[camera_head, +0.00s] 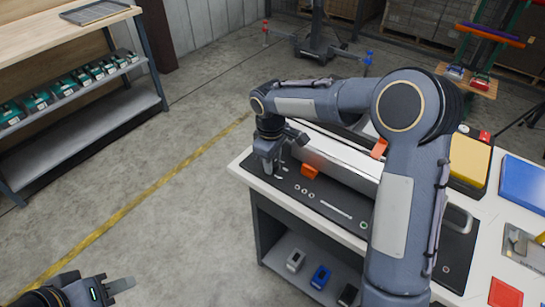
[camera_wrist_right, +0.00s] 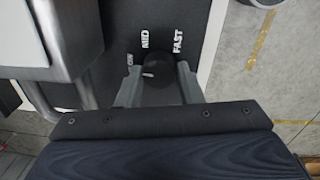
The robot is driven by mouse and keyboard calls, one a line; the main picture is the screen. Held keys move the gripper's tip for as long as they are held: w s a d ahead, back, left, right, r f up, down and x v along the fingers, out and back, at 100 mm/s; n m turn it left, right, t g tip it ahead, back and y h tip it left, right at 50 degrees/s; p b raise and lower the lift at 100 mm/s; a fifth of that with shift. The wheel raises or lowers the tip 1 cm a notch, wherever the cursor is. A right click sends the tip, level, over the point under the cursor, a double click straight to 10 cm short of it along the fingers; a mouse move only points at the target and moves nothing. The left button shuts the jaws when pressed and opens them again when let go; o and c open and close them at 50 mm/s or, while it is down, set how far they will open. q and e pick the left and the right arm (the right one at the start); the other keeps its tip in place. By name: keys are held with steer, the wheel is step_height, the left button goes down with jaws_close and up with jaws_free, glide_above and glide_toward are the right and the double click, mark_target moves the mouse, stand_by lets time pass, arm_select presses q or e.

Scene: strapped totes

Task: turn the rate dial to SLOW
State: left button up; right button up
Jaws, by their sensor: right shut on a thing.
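The rate dial (camera_wrist_right: 156,72) is a dark round knob on the dark panel in the right wrist view. A small white mark shows on its left side. The white labels MID (camera_wrist_right: 145,40) and FAST (camera_wrist_right: 178,42) stand beyond it; a third label at its left is mostly hidden by a finger. My right gripper (camera_wrist_right: 157,76) is shut on the dial, one finger on each side. In the head view my right gripper (camera_head: 270,164) reaches down to the panel's left end and hides the dial. My left gripper (camera_head: 118,287) is at the lower left, away from the bench; its jaw opening is unclear.
The dark panel (camera_head: 322,213) lies along the front of a white bench, beside a long silver machine (camera_head: 335,165). An orange part (camera_head: 310,172) stands close to my right gripper. A yellow box (camera_head: 469,160) and blue box (camera_head: 522,183) are farther right. Open floor lies left.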

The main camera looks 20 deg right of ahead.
steer(key=shift+n, duration=0.4)
steer(key=o, duration=1)
steer(key=shift+c, duration=0.2)
step_height(320, 180, up, 8)
steer(key=shift+s+a+f, duration=0.1)
steer(key=shift+a+f, duration=0.05)
